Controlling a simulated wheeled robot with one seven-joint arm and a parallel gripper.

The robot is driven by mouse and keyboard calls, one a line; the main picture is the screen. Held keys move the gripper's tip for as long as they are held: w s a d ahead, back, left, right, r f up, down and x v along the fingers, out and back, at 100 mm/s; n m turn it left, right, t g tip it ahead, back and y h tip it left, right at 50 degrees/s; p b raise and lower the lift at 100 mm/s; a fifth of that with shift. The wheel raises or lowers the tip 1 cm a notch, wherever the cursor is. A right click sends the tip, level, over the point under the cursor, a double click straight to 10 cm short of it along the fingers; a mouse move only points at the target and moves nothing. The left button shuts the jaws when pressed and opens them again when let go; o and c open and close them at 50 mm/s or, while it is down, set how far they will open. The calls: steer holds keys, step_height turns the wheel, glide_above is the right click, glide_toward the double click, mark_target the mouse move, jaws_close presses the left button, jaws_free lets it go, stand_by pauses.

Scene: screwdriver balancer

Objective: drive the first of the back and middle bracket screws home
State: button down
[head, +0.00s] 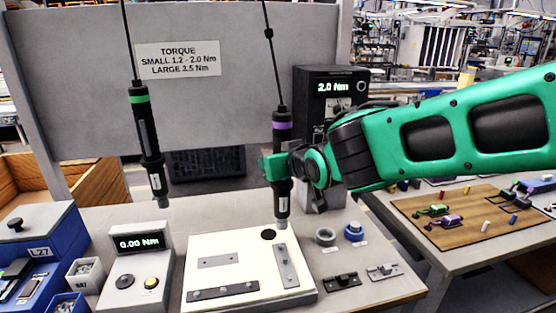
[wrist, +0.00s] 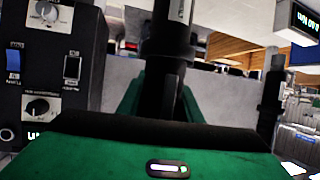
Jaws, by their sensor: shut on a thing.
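My gripper (head: 278,166) is shut on the purple-banded screwdriver (head: 282,133), which hangs upright on a cable. Its dark body also rises between my green fingers in the wrist view (wrist: 170,45). The driver's tip is over the far end of the white plate, close to the right-hand grey bracket (head: 286,266); I cannot tell whether it touches anything. A small grey bracket (head: 217,260) lies at the back left of the plate and a dark bracket (head: 222,291) along its front. Individual screws are too small to tell.
A green-banded screwdriver (head: 147,130) hangs at the left. A torque tester (head: 137,262) reads 0.00 Nm. A black controller (head: 331,92) behind the driver reads 2.0 Nm. Small rings (head: 325,236) and loose parts sit right of the white plate (head: 255,281). A grey panel (head: 60,60) stands behind.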

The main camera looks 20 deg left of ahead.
steer(key=shift+w+a+f, duration=0.1)
steer(key=shift+f, duration=1.15)
steer(key=shift+a+f, duration=0.1)
steer(key=shift+f, duration=1.15)
